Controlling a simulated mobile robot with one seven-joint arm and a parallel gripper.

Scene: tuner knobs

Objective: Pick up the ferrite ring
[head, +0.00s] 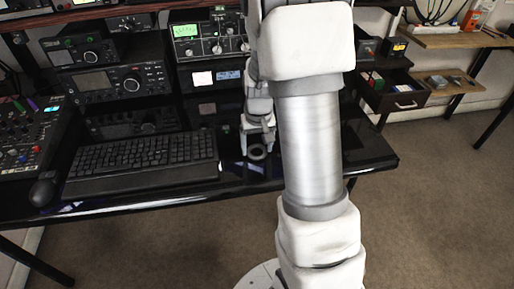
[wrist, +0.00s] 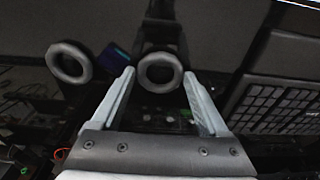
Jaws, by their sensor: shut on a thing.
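A dark grey ferrite ring (wrist: 160,70) sits between the fingertips of my gripper (wrist: 159,76) in the wrist view. The fingers are shut on it, one at each side. In the head view the ring (head: 257,152) shows just below my gripper (head: 258,138), over the glossy black desk right of the keyboard; whether it touches the desk I cannot tell. A second, similar ring (wrist: 68,63) lies to the left in the wrist view, apart from the fingers. I cannot make it out in the head view, where my arm covers part of the desk.
A black keyboard (head: 142,165) lies left of my gripper, with a mouse (head: 43,190) and a mixer (head: 28,135) farther left. Radio sets (head: 112,82) stack behind. A dark blue item (wrist: 116,58) lies between the two rings. The desk edge (head: 240,189) is close in front.

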